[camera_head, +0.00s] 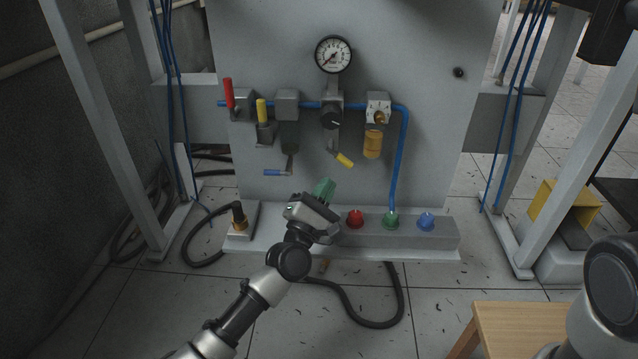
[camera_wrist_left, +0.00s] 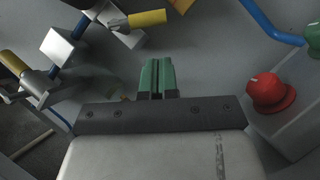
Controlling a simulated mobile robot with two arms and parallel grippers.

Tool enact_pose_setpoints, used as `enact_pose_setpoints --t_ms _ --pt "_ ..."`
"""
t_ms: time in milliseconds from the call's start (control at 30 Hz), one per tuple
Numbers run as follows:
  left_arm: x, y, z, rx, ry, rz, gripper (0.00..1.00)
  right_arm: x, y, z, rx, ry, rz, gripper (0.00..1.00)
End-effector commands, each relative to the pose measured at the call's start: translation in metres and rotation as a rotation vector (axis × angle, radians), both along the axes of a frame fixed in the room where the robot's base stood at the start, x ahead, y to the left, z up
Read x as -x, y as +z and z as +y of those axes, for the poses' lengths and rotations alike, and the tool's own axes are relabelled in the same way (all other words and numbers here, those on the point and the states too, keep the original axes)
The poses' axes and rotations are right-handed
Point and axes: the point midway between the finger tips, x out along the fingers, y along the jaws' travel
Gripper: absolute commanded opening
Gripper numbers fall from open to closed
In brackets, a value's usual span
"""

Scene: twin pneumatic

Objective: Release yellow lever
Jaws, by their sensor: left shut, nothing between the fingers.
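Two yellow handles show in the head view. One yellow lever (camera_head: 262,110) stands upright on the left valve; the other yellow handle (camera_head: 344,160) hangs tilted below the gauge assembly. A yellow handle (camera_wrist_left: 148,18) also shows at the top of the left wrist view, ahead of the fingertips and apart from them. My left gripper (camera_head: 325,187) has green fingers, is shut and empty, and is just below the tilted handle in the head view. Its closed fingers (camera_wrist_left: 157,78) show in the left wrist view. My right gripper is out of view.
A red lever (camera_head: 228,93), blue lever (camera_head: 278,172) and gauge (camera_head: 333,54) are on the grey panel. Red (camera_head: 355,218), green (camera_head: 391,219) and blue (camera_head: 426,221) buttons sit on the ledge. A blue pipe (camera_head: 401,160) runs down the panel. A wooden stool (camera_head: 520,325) stands lower right.

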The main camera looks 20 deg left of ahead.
Motion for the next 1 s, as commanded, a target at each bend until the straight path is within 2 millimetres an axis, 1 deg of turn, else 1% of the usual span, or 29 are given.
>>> enact_pose_setpoints --t_ms 400,500,600,700,1000 --pt "0.064 -0.029 0.011 -0.003 0.000 0.004 0.00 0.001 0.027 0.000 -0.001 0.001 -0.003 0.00" --pt "0.077 -0.036 0.012 -0.003 0.000 0.004 0.00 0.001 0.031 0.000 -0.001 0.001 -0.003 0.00" --pt "0.085 -0.040 0.014 -0.001 -0.001 0.002 0.00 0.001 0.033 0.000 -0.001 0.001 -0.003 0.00" --pt "0.089 -0.042 0.015 0.000 0.001 -0.001 0.00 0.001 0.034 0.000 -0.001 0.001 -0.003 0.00" --pt "0.090 -0.043 0.015 0.000 0.000 -0.001 0.00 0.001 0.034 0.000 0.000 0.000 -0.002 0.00"
